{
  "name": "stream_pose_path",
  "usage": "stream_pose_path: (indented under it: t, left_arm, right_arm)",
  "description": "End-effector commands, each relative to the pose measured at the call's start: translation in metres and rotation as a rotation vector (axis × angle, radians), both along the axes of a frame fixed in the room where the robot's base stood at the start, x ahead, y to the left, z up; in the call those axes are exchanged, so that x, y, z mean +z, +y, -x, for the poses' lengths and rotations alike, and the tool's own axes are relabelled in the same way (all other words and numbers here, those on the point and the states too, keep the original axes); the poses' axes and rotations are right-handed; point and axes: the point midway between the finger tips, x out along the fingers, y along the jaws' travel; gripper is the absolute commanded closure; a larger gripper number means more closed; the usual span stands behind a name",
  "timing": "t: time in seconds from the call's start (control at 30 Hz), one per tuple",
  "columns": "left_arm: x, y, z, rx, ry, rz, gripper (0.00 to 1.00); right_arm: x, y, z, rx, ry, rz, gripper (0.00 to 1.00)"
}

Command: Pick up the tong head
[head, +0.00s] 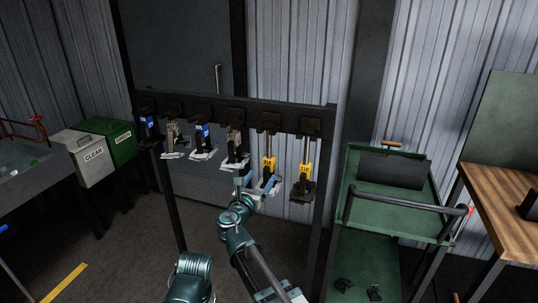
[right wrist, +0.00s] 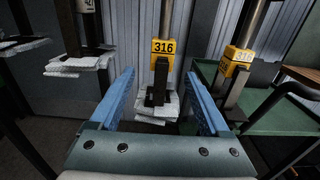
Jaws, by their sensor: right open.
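A tong head (head: 268,167) with a yellow block hangs from the rack in the head view. In the right wrist view this tong head (right wrist: 162,47) reads 316, with a dark lower part and pale pads at the bottom. My right gripper (head: 258,187) is open just in front of it. In the right wrist view its two blue fingers (right wrist: 159,76) stand apart, one on each side of the tong head, with clear gaps. A second yellow tong head (head: 305,172) hangs to the right.
The dark rack (head: 320,112) holds several more heads, with blue or grey blocks, to the left. A green cart (head: 352,160) stands at the right, beside a wooden bench (head: 505,190). Grey and green bins (head: 120,143) stand at the left.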

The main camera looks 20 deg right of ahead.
Motion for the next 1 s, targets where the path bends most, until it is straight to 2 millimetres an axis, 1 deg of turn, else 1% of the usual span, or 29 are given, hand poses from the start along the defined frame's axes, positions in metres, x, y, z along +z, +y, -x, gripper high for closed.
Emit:
stream_pose_path:
  t: [0.03, 0.1, 0.2, 0.47, 0.57, 0.83, 0.9, 1.0]
  left_arm:
    - [0.000, 0.000, 0.000, 0.000, 0.000, 0.000, 0.52]
    - [0.000, 0.000, 0.000, 0.000, 0.000, 0.000, 0.52]
    - [0.000, 0.000, 0.000, 0.000, 0.000, 0.000, 0.52]
    - [0.000, 0.000, 0.000, 0.000, 0.000, 0.000, 0.52]
    - [0.001, 0.000, 0.000, 0.000, 0.000, 0.000, 0.52]
    - [0.003, 0.000, 0.000, 0.000, 0.000, 0.000, 0.52]
    - [0.003, 0.000, 0.000, 0.000, 0.000, 0.000, 0.52]
    - [0.003, 0.000, 0.000, 0.000, 0.000, 0.000, 0.52]
  right_arm:
    - [0.000, -0.004, -0.009, -0.002, -0.001, -0.001, 0.20]
    - [0.000, -0.009, -0.015, -0.001, -0.001, -0.001, 0.20]
    - [0.000, -0.012, -0.019, -0.001, 0.000, -0.001, 0.20]
    - [0.000, -0.015, -0.022, -0.001, 0.000, -0.001, 0.20]
    - [0.001, -0.020, -0.029, -0.002, 0.000, -0.001, 0.20]
    - [0.003, -0.042, -0.059, -0.002, 0.000, -0.001, 0.20]
    - [0.003, -0.045, -0.063, -0.001, 0.000, -0.001, 0.20]
    - [0.003, -0.045, -0.062, 0.000, 0.000, -0.001, 0.20]
